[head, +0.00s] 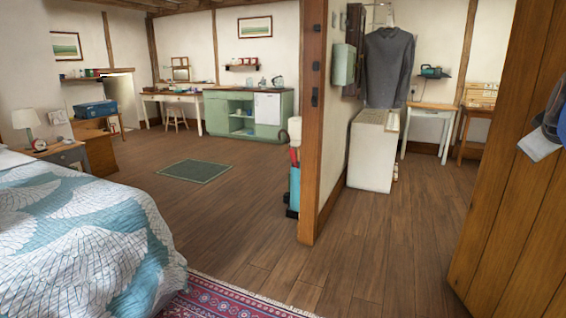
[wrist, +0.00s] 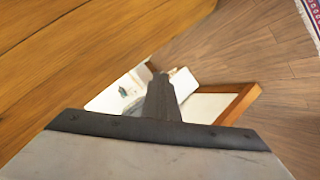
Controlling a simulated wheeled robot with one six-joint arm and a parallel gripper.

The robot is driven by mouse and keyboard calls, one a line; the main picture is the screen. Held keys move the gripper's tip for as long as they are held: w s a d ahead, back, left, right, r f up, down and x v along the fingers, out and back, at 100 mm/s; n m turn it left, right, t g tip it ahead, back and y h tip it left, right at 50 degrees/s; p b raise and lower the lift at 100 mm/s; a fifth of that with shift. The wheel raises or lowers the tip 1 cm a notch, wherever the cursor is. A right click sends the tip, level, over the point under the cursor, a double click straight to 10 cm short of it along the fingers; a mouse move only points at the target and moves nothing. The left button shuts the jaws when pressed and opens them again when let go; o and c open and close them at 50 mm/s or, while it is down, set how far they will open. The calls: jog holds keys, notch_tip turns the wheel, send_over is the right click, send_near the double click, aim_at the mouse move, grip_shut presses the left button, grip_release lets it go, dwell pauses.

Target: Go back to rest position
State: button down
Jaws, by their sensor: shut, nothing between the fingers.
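My gripper (wrist: 159,82) shows in the wrist view at the lower middle, its dark fingers together with nothing between them. A broad wooden surface (wrist: 80,50), which looks like the door, fills the upper left of that view close by. The head view does not show my gripper or arm, so the arm's overall pose cannot be told.
In the head view, a wooden door (head: 520,190) stands at the right and a wooden post (head: 312,140) ends the middle wall. A bed (head: 85,240) is at the left, with a red rug (head: 225,300) in front. The wooden floor (head: 370,250) between post and door is clear.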

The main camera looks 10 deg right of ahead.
jog(key=w+a+f+y, duration=0.1)
jog(key=a+f+y, duration=0.2)
jog(key=a+f, duration=0.65)
jog(key=a+f+y, duration=0.3)
jog(key=a+f, duration=0.3)
jog(key=a, duration=0.6)
jog(key=s+a+f+g+y, duration=0.2)
jog(key=s+a+f+g, duration=0.1)
jog(key=s+a+f, duration=0.8)
jog(key=a+f, duration=0.3)
jog(key=f, duration=0.1)
jog(key=shift+m+g+y, duration=0.3)
jog(key=shift+m+y, duration=0.1)
